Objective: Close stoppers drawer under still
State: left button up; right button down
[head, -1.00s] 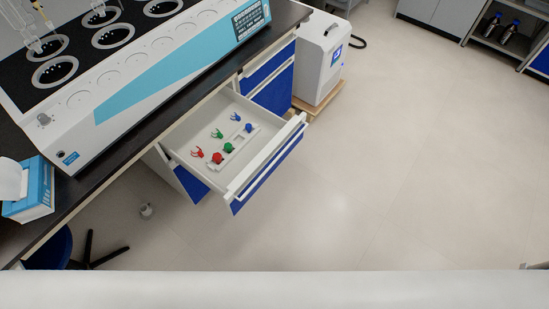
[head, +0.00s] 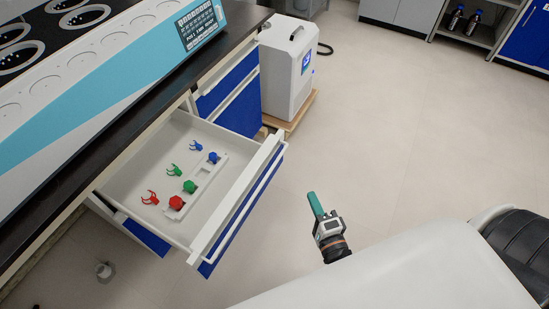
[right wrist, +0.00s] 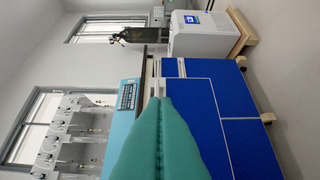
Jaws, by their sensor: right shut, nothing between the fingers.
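The stoppers drawer (head: 232,200) is pulled out from under the bench in the head view. Inside it lie red, green and blue stoppers (head: 190,186) in a white holder, with matching clips beside them. The still (head: 95,75) stands on the bench above; it also shows in the right wrist view (right wrist: 122,122). My right gripper (head: 314,200) is shut and empty, with green fingers, to the right of the drawer front and apart from it. In the right wrist view its fingers (right wrist: 160,105) are together and point toward the blue cabinet fronts. My left gripper is not in view.
A white chiller unit (head: 288,68) stands on a wooden base behind the drawer; it also shows in the right wrist view (right wrist: 203,37). Closed blue drawers (head: 230,92) are beside the open one. The floor (head: 400,130) right of the drawer is clear.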

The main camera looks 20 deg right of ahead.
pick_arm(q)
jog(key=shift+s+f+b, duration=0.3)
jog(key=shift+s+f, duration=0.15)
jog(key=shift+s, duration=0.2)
pick_arm(e)
jog(key=w+a, duration=0.1)
jog(key=w, duration=1.2)
jog(key=shift+r, duration=0.25)
jog(key=shift+a, duration=0.15)
